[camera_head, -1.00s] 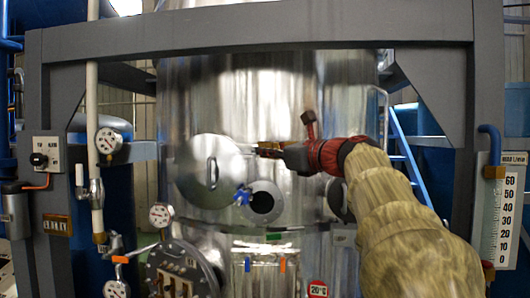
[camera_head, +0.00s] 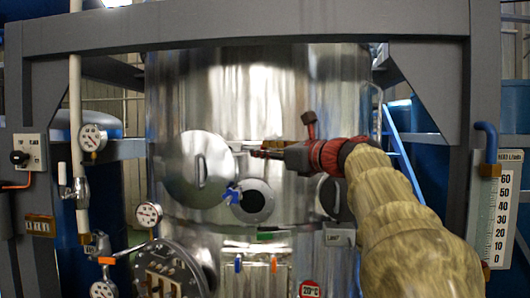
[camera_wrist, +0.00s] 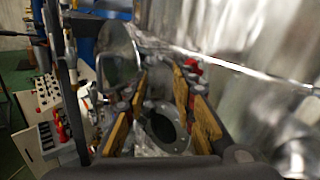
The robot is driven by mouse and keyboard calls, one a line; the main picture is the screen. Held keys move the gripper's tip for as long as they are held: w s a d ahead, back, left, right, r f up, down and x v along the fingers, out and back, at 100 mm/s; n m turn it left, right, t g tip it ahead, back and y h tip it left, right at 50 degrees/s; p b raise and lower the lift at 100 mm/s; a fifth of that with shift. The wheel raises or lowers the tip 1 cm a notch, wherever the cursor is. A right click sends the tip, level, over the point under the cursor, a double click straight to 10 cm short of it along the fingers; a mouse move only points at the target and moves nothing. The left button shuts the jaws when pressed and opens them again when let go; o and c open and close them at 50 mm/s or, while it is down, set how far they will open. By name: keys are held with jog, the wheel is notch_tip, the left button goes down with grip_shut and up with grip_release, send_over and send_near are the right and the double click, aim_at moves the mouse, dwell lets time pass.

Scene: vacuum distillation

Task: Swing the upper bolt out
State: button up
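My gripper (camera_head: 254,153) reaches in from the right, in front of the steel vessel and just above its round port. In the wrist view my gripper (camera_wrist: 160,84) is open, with tan pads spread apart and nothing clearly between them. The round port (camera_head: 257,201) shows below the gripper; it also shows between the fingers in the wrist view (camera_wrist: 165,128). A round steel cover (camera_head: 206,172) with a handle stands left of the port. A blue knob-like part (camera_head: 232,195) sits at the port's left edge. I cannot make out the upper bolt; the gripper covers the area above the port.
A grey frame beam (camera_head: 240,26) crosses above, with posts at both sides. Gauges (camera_head: 92,138) and pipes stand at the left. A larger round flange (camera_head: 168,270) is at lower left. A level scale (camera_head: 502,210) stands at the right.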

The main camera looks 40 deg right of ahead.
jog(key=s, duration=1.2)
jog(key=shift+s, duration=0.25)
jog(key=shift+a, duration=0.1)
